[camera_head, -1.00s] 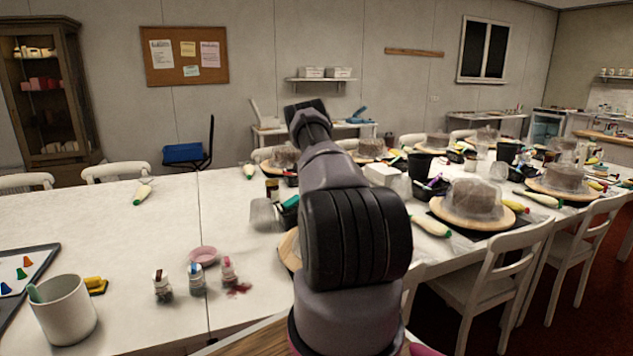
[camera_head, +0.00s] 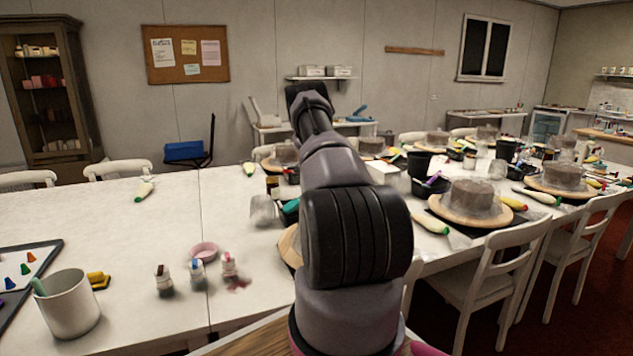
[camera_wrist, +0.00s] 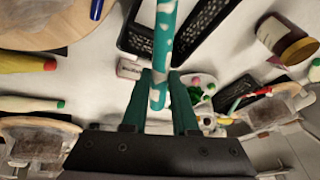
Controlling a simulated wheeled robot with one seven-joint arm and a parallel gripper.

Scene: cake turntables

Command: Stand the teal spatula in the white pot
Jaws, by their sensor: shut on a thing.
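In the wrist view my gripper (camera_wrist: 160,88) is shut on a teal rod with white patches, which looks like the teal spatula (camera_wrist: 165,40). The rod runs up out of the top of the picture, so its far end is hidden. The pot is well to the left of my arm.
Small paint jars (camera_head: 197,274) and a pink dish (camera_head: 204,252) stand between the pot and my arm. A dark tray (camera_head: 47,262) with coloured pieces lies behind the pot. Cake turntables (camera_head: 470,208) crowd the right. The table's left middle is clear.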

